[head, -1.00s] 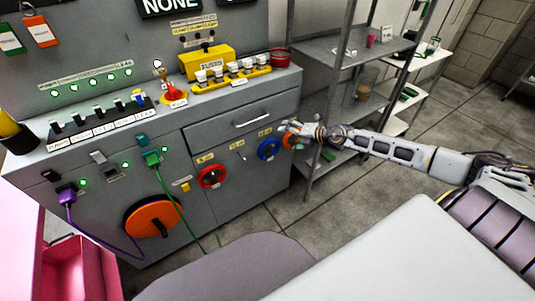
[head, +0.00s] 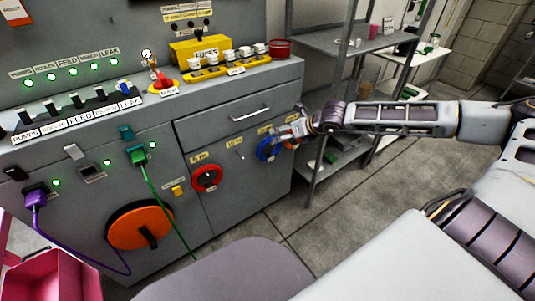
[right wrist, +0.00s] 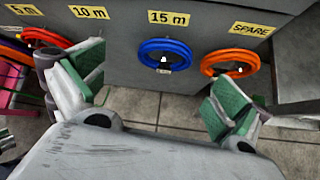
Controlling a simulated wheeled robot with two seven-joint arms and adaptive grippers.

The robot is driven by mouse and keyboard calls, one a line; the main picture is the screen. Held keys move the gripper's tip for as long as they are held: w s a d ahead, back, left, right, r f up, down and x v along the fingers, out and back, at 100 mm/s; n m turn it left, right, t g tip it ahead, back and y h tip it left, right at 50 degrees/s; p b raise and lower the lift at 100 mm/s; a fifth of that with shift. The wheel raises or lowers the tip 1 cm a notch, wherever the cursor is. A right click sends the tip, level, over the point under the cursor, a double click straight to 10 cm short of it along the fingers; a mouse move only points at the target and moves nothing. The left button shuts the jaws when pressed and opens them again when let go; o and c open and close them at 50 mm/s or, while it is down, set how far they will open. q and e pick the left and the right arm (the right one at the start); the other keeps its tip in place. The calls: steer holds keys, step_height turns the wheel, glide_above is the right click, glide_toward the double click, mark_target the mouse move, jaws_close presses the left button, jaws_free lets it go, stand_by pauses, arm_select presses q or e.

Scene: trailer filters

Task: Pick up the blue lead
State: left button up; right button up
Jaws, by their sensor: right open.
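The blue lead (head: 266,150) is a coil hanging on the front of the grey cabinet, under a yellow label. In the right wrist view the blue lead (right wrist: 150,44) hangs below the "15 m" label, with a small tag in its middle. My right gripper (head: 291,130) is at the upper right of the coil in the head view and overlaps its edge. In the right wrist view my right gripper (right wrist: 160,80) is open and empty, its green-padded fingers on either side of the blue lead's position, apart from it. My left gripper is not in view.
An orange coil (right wrist: 230,64) hangs right of the blue one, under "SPARE", near the right finger. A red coil (head: 207,178) hangs to the left. A drawer (head: 235,118) is above. A metal shelf rack (head: 345,42) stands close on the right.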

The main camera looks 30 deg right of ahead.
arm_select(q)
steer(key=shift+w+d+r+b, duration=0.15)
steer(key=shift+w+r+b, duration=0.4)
steer(key=shift+b, duration=0.65)
arm_select(e)
steer(key=shift+s+a+n+h, duration=0.2)
steer(key=shift+s+n+h, duration=0.1)
steer(key=shift+n+h, duration=0.6)
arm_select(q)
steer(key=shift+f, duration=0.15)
arm_select(e)
steer(key=shift+w+f, duration=0.25)
arm_select(q)
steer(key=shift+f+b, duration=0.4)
steer(key=shift+b, duration=0.15)
arm_select(e)
steer(key=shift+x, duration=1.15)
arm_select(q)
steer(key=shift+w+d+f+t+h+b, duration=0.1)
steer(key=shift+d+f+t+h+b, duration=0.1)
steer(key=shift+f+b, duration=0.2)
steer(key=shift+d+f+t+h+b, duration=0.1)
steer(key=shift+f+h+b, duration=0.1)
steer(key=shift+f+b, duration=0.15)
arm_select(e)
steer(key=shift+x, duration=2.8)
steer(key=shift+a, duration=0.1)
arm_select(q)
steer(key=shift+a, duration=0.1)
